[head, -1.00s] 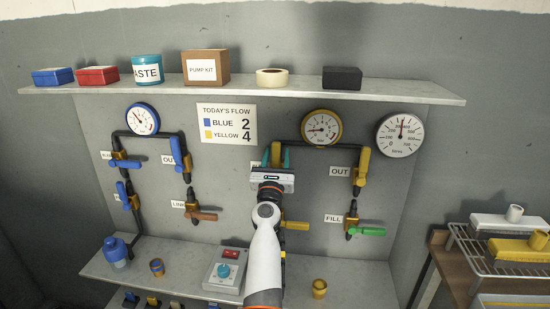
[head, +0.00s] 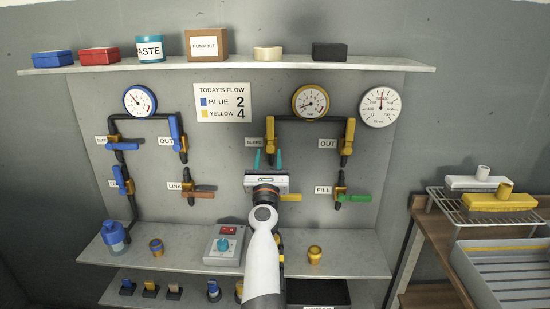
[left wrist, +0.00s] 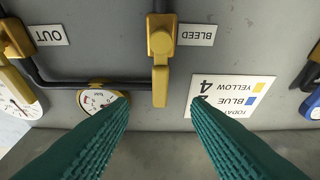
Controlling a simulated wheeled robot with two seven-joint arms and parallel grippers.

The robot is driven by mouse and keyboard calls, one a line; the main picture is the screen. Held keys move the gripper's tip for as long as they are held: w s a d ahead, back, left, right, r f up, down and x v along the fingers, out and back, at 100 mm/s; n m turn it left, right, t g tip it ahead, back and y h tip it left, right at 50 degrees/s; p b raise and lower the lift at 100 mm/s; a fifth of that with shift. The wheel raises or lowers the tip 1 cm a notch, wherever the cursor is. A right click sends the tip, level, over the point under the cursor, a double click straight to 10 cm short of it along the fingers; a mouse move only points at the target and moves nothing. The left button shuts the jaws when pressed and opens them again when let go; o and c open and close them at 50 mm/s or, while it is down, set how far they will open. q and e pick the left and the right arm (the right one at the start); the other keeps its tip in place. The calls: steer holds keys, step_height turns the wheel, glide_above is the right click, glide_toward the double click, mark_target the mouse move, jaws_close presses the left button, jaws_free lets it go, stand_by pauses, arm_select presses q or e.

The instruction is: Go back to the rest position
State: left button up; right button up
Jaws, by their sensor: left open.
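My left gripper (head: 268,160) is in front of the panel, with its teal fingers pointing up and apart. It is empty. The yellow bleed valve (head: 270,140) is just above the fingertips in the head view, its handle upright. In the upside-down left wrist view, the bleed valve handle (left wrist: 160,86) shows beyond the gap between the open fingers (left wrist: 160,103), clear of them. My right gripper is not in view.
A shelf (head: 345,63) with boxes and tape runs above the panel. A lower shelf (head: 350,258) holds a control box (head: 224,248) and fittings. A rack (head: 446,207) stands at right. The yellow out valve (head: 348,140) and green-handled fill valve (head: 352,198) are right of my gripper.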

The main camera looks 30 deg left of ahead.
arm_select(q)
steer(key=s+d+f+m+g+h, duration=0.2)
steer(key=s+d+f+m+h, duration=0.55)
steer(key=m, duration=0.75)
steer(key=s+d+f+m+g+h, duration=0.2)
steer(key=s+d+f+m+h, duration=0.45)
steer(key=d+f+m, duration=0.65)
steer(key=s+d+f+m+g+y, duration=0.1)
steer(key=s+f+m+g, duration=0.25)
steer(key=s+m, duration=0.4)
steer(key=s+d+f+m+g, duration=0.1)
steer(key=s+f+m+g, duration=0.25)
steer(key=s, duration=0.65)
steer(key=s+d+f+m+g+y, duration=0.1)
steer(key=s+f+m+g, duration=0.1)
steer(key=s+m+g, duration=0.5)
steer(key=s+f+n+t, duration=0.1)
steer(key=s+f, duration=0.1)
steer(key=f, duration=1.2)
steer(key=s+f, duration=0.2)
steer(key=f, duration=1.2)
steer(key=s+a+f+g, duration=0.1)
steer(key=s+a+f, duration=0.2)
steer(key=s+f, duration=1.1)
steer(key=shift+s+a+f, duration=0.2)
steer(key=shift+s, duration=0.65)
